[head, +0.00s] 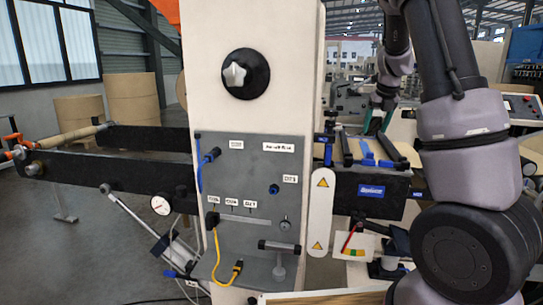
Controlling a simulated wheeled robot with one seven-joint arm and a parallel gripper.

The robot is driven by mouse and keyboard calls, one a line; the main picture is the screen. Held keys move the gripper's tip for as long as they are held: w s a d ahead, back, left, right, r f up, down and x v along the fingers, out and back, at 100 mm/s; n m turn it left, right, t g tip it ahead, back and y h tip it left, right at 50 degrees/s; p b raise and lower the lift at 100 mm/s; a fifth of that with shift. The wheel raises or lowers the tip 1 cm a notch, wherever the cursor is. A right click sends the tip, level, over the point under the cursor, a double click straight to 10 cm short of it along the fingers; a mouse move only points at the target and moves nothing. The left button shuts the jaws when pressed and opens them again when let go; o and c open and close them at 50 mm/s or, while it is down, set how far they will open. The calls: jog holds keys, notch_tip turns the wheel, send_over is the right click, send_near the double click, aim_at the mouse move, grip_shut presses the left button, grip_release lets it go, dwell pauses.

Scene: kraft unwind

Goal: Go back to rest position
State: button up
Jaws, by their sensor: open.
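My gripper (376,124) shows small in the head view, right of centre, at the end of my arm. It points down over the dark machine bench (352,190) to the right of the pale column. Its jaws are open, and I see nothing held between them. Its fingertips are small and partly lost against the dark parts behind, so I cannot tell whether they touch the bench. My grey and black arm links fill the right side of the view and hide part of the bench.
Dark beams (110,168) reach left, with a gauge (160,205). Large brown rolls (132,98) stand behind. Open floor shows at lower left.

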jog(key=s+a+r+n+t, duration=0.1)
jog(key=s+a+r+n, duration=0.3)
jog(key=s+n, duration=0.6)
jog(key=s+a+r+n+t+y, duration=0.1)
jog(key=s+a+r+n, duration=0.3)
jog(key=s+n, duration=0.7)
jog(key=s+a+r+n+y, duration=0.1)
jog(key=s+a+r+n, duration=0.3)
jog(key=s+a+n, duration=0.4)
jog(key=s+n, duration=0.2)
jog(key=n, duration=0.1)
jog(key=shift+s+n+t, duration=0.15)
jog(key=shift+n+t, duration=0.15)
jog(key=shift+t, duration=0.1)
